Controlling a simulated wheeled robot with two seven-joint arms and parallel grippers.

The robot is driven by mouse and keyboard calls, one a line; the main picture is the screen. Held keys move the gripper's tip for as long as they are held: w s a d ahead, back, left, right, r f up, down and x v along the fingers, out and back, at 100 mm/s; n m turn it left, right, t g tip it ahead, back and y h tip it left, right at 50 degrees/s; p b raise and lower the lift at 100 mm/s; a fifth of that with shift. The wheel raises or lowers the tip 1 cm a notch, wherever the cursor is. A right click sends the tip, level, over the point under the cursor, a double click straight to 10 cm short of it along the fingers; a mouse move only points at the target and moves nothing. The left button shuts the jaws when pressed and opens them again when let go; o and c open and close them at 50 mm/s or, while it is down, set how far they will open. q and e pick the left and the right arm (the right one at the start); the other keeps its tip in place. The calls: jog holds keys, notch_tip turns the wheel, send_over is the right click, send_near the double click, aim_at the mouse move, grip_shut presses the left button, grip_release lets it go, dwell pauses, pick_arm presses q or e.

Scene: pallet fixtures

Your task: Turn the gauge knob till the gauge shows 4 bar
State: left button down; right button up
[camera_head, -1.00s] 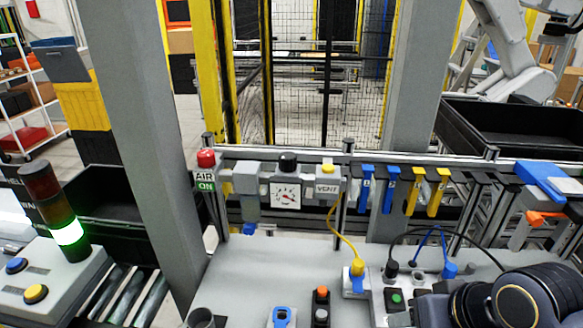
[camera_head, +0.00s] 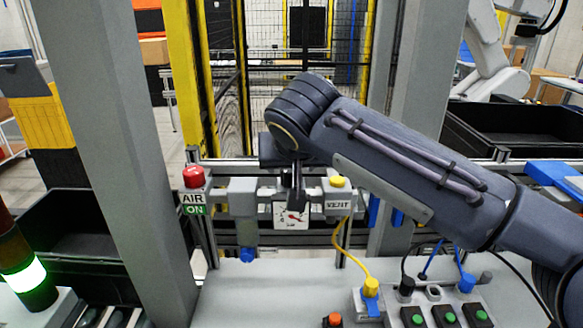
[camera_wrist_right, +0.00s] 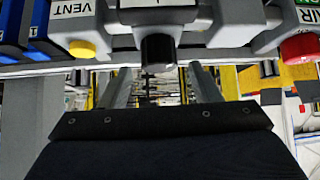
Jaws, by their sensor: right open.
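The gauge (camera_head: 291,216) is a white square dial with a red needle on the grey air unit. My right gripper's dark finger partly covers it in the head view, and its reading is too small to tell. The black gauge knob (camera_wrist_right: 158,56) shows in the right wrist view, where the picture is upside down. In the head view my right gripper (camera_head: 297,190) hides the knob from above. My right gripper is open in the wrist view (camera_wrist_right: 160,80), its two fingers apart on either side of the knob's line, with nothing held. My left gripper is not in view.
A red button (camera_head: 194,177) over the AIR ON label stands left of the gauge. A yellow VENT button (camera_head: 338,182) is close on its right. A yellow cable (camera_head: 344,240) hangs below. Green buttons (camera_head: 447,316) sit on a box at the front right.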

jog(key=shift+x, duration=1.75)
jog(key=shift+c, duration=0.4)
jog(key=shift+s, duration=0.1)
jog(key=c, duration=0.9)
